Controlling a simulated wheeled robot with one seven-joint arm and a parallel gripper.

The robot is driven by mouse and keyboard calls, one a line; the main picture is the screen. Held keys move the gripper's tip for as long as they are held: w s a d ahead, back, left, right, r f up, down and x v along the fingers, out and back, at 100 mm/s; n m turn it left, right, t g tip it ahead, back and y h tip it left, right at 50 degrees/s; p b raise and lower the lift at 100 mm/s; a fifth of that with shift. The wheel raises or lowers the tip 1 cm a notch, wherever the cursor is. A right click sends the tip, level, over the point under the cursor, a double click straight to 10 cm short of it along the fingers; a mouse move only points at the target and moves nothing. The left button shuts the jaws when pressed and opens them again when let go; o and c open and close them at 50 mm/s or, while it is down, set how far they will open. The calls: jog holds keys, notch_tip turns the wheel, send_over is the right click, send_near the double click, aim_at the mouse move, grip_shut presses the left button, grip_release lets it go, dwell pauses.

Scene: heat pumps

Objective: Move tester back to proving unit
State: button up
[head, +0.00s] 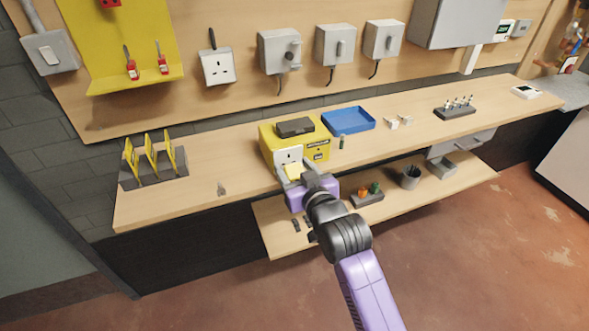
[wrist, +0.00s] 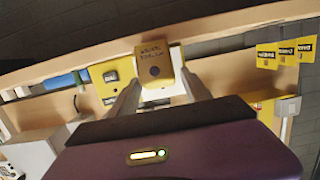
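The proving unit (head: 316,149) is a yellow box with a white socket (head: 288,157) on its front, standing on the bench. The tester (head: 293,172) is a small yellow block in front of that socket; in the wrist view the tester (wrist: 154,64) shows dark lettering and a round mark. My gripper (head: 312,178) has its fingertips against both sides of the tester, and appears closed on it. In the wrist view the white socket plate (wrist: 160,92) shows behind and below the tester. I cannot tell whether the tester touches the socket.
A black case (head: 295,127) lies on top of the unit. A blue tray (head: 348,121) is to its right and a rack of yellow cards (head: 153,167) to its left. A lower shelf (head: 400,198) holds small items. The bench left of the unit is mostly clear.

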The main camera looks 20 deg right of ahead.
dwell(0.4)
jog(key=s+p, duration=0.4)
jog(key=s, duration=1)
dwell(0.8)
dwell(0.4)
